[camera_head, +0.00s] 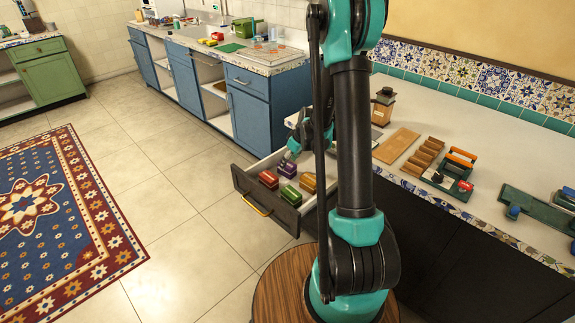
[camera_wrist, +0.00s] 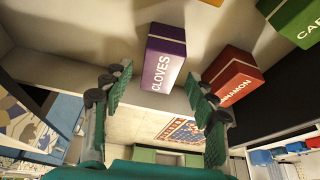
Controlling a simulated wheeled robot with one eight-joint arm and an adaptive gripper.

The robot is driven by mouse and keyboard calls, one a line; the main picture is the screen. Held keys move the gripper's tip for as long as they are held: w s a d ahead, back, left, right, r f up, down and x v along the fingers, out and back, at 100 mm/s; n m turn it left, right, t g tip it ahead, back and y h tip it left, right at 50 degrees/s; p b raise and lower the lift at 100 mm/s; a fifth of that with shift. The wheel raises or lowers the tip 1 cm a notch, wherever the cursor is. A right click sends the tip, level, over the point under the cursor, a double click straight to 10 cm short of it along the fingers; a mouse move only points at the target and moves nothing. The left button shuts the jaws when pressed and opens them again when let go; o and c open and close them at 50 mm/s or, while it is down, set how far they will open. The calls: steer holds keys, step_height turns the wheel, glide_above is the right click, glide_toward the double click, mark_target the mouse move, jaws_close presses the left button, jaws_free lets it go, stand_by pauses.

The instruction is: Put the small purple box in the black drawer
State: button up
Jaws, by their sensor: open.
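The black drawer (camera_head: 285,217) is pulled open below the counter, with a gold handle on its dark front. The small purple box (camera_head: 288,169), labelled CLOVES, rests inside it at the back, beside other boxes. In the wrist view the purple box (camera_wrist: 164,58) shows upright in the picture, just beyond and between my fingertips. My gripper (camera_wrist: 158,88) is open, with a finger to each side of the box's lower end in the picture. In the head view my gripper (camera_head: 291,154) is close above the purple box and partly hidden by my arm.
The drawer also holds a red box (camera_head: 268,180), a green box (camera_head: 291,195) and a yellow box (camera_head: 308,182). In the wrist view the red CINNAMON box (camera_wrist: 232,75) is close to my right finger. The counter above holds a wooden board (camera_head: 396,146) and a wooden rack (camera_head: 423,158).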

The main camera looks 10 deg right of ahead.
steer(key=v, duration=0.9)
steer(key=s+d+r+m+h, duration=0.1)
steer(key=s+m+h, duration=0.2)
steer(key=s, duration=2.4)
steer(key=m, duration=0.5)
steer(key=shift+r+t, duration=0.35)
steer(key=shift+t, duration=0.05)
steer(key=shift+d, duration=0.1)
steer(key=shift+c, duration=0.2)
